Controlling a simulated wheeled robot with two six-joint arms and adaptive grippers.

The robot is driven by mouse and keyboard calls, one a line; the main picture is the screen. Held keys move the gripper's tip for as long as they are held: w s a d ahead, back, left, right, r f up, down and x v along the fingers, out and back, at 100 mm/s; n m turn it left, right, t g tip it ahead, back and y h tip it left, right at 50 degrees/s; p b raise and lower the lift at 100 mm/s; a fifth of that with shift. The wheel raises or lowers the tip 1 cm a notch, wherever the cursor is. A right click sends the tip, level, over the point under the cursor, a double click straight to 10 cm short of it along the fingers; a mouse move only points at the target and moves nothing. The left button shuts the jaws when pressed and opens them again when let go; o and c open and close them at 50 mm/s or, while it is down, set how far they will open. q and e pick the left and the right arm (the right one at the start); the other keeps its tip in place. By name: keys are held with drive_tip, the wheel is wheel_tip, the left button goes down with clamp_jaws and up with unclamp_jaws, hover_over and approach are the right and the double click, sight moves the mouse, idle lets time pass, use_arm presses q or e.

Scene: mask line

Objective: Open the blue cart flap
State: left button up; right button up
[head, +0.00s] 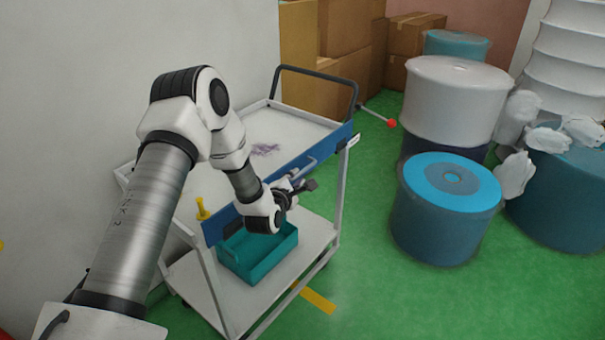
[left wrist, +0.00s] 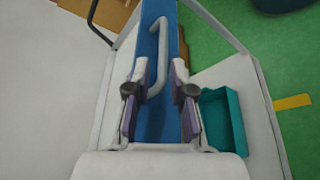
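The white cart carries a blue flap (head: 332,143) along the near side of its upper shelf. It also shows in the left wrist view (left wrist: 172,130) as a long blue strip. A grey bar handle (left wrist: 157,58) is fixed to the flap; in the head view the handle (head: 303,168) is partly hidden by my gripper. My left gripper (head: 302,186) is at the flap's outer face. In the left wrist view its two fingers (left wrist: 159,82) are apart, with the handle's lower end between them. I cannot tell whether they touch it. My right gripper is not in view.
A teal bin (head: 240,268) stands on the cart's lower shelf (head: 222,310), under my left gripper. A dark push bar (head: 318,72) rises at the cart's far end. Large blue and white drums (head: 445,225) stand to the right. Green floor (head: 375,295) lies clear between.

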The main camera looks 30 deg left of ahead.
sight(301, 173)
use_arm(q)
drive_tip(key=x, duration=0.5)
drive_tip(key=shift+w+a+f, duration=0.2)
drive_tip(key=shift+w+f, duration=0.05)
drive_tip(key=shift+f, duration=0.05)
drive_tip(key=shift+w, duration=0.35)
drive_tip(key=shift+f, duration=0.1)
clamp_jaws()
drive_tip(key=shift+f, duration=0.1)
